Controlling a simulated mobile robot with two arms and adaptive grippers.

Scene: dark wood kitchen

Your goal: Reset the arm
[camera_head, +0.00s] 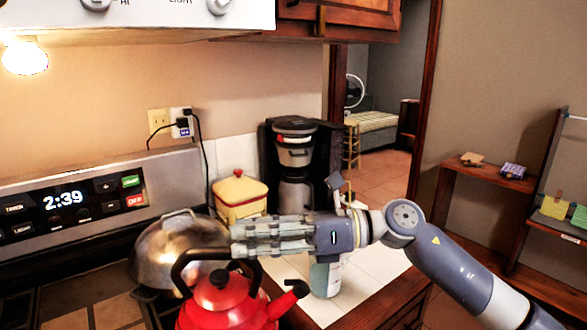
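My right arm comes in from the right, and its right gripper (240,239) points left above the stove's right edge. The fingers are seen from the side, so their opening does not show clearly. The fingertips overlap the top of the black handle of a red kettle (222,305) in the picture. I cannot tell whether they touch it. My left gripper is not in view.
A shiny metal pot (170,255) stands behind the kettle. A wooden shelf (490,178) stands at the right.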

